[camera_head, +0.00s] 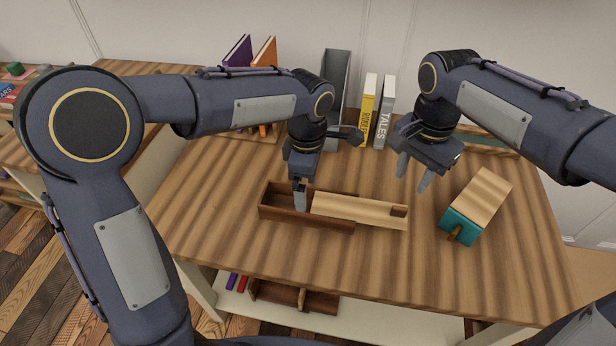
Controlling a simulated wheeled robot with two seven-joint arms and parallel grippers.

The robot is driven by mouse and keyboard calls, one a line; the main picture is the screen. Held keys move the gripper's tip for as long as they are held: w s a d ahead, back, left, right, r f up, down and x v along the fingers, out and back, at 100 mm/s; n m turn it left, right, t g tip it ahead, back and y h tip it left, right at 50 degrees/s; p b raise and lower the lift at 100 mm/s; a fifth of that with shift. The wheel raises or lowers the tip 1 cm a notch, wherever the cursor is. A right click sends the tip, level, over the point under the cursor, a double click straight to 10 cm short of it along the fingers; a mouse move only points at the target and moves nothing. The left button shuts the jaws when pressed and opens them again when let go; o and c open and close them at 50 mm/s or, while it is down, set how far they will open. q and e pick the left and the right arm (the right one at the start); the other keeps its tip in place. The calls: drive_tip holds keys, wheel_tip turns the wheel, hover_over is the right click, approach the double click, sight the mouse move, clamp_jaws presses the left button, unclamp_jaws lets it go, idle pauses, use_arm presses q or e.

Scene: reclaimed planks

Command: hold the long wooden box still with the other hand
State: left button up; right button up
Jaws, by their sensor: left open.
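The long wooden box (270,212) is dark brown and lies on the table's middle. Its pale wooden lid (350,208) is slid out to the right, past the box's right end, and has a dark notch near its right end. The left part of the box is uncovered. My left gripper (301,198) points down over this uncovered part, close to the lid's left end. It is open; I cannot tell whether it touches the box. My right gripper (414,174) is open and empty, above the table to the right, behind the lid's right end and apart from it.
A wooden block with a teal end (460,226) lies on the table at the right. A yellow book (368,108) and a grey "TALES" book (384,112) stand at the back, beside a grey-green holder (336,62). The table's front strip (380,270) is clear.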

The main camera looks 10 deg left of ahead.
sight(308, 211)
use_arm(q)
drive_tip(key=shift+d+f, duration=0.1)
drive_tip(key=shift+f, duration=3.85)
drive_tip(key=c, duration=1.2)
